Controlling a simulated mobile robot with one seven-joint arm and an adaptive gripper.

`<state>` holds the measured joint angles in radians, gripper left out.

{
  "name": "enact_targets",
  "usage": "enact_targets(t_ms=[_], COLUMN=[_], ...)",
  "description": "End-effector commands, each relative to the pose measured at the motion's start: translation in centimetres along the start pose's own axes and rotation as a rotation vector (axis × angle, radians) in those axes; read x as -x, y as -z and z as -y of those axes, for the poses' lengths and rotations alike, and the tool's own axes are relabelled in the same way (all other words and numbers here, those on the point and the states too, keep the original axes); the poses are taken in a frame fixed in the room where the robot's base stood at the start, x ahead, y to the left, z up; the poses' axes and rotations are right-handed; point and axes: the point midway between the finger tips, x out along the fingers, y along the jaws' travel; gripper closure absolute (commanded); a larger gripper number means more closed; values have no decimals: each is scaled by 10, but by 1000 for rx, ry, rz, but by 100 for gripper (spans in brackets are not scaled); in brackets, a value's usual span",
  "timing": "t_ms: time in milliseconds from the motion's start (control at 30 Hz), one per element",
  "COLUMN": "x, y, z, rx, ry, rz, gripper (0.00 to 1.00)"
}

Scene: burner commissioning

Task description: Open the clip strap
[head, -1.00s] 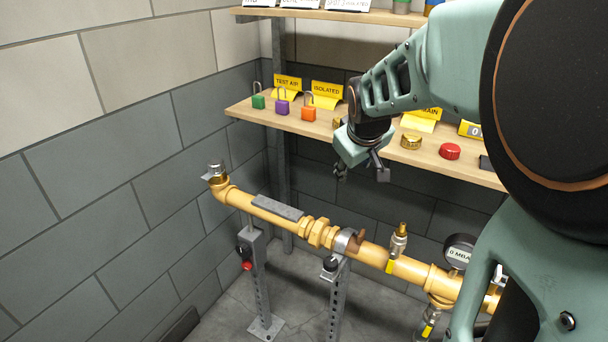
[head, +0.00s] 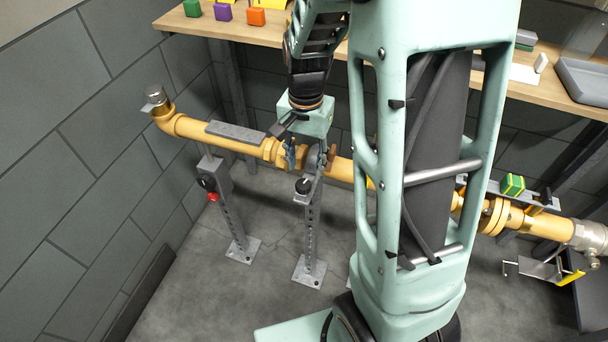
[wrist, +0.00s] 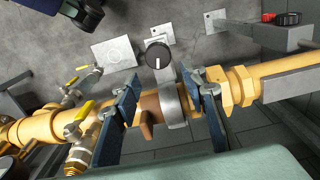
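The clip strap (wrist: 172,106) is a grey metal band over the yellow pipe (wrist: 45,128) at the top of a support stand, seen in the wrist view. A copper-brown lever-like piece (wrist: 149,112) sits beside it on the pipe. A black knob (wrist: 158,55) with a white mark shows just beyond the strap; it also shows in the head view (head: 303,186). My gripper (wrist: 164,92) is open, with one blue-grey finger on each side of the strap and brown piece. In the head view my gripper (head: 307,155) is over the pipe and largely hides the strap. Contact cannot be told.
A brass hex union (wrist: 236,88) lies close beside one finger. Yellow-handled valves (wrist: 78,120) branch off the pipe at left in the wrist view. A second stand (head: 230,205) with a red knob is at left.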

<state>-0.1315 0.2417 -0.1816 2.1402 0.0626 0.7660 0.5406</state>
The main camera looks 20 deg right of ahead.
Motion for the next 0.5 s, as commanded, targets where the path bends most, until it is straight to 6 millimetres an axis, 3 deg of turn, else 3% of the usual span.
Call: enact_targets(t_ms=[33,200,500], x=[-13,-41,-60], y=[-1,0,0], z=[-1,-1,0], rx=[0,1,2], ry=[-3,-1,1], rz=[4,2,-1], gripper=[61,61,61])
